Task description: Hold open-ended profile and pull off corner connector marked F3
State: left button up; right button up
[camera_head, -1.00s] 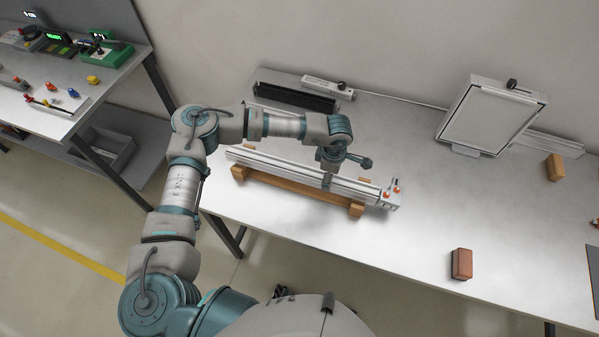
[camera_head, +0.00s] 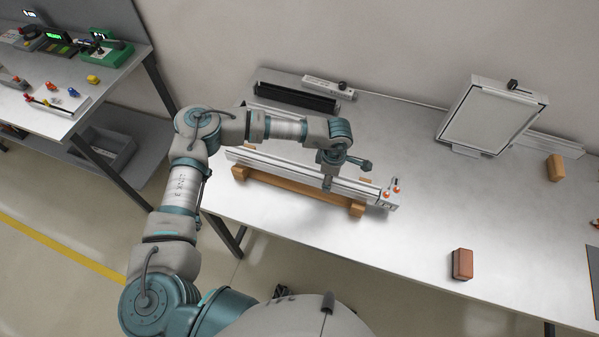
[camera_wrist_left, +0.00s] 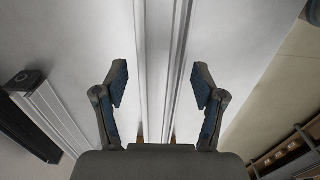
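The long silver profile (camera_head: 285,170) lies across wooden supports (camera_head: 357,208) on the grey bench. A corner piece with orange-red parts (camera_head: 390,196) sits at its right end. No F3 marking is legible. My left gripper (camera_head: 328,184) is over the profile, right of its middle. In the left wrist view, its two fingers (camera_wrist_left: 160,84) are spread apart, one each side of the profile (camera_wrist_left: 163,50), with a clear gap on both sides. The finger depth relative to the profile is hard to tell. My right gripper is not in view.
A black rail (camera_head: 294,97) and a light grey bar (camera_head: 328,87) lie behind the profile. A tilted framed panel (camera_head: 492,117) stands at back right. Brown blocks (camera_head: 462,264) (camera_head: 556,167) lie on the right. The bench between the corner piece and these is clear.

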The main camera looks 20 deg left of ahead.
pick_arm(q)
jog(key=shift+d+r, duration=0.1)
jog(key=shift+r, duration=0.2)
notch_tip(320, 180, up, 10)
send_near(299, 168)
notch_tip(299, 168, down, 10)
jog(key=shift+d+r, duration=0.1)
jog(key=shift+r, duration=0.05)
jog(key=shift+f, duration=0.4)
jog(key=shift+c, duration=1.4)
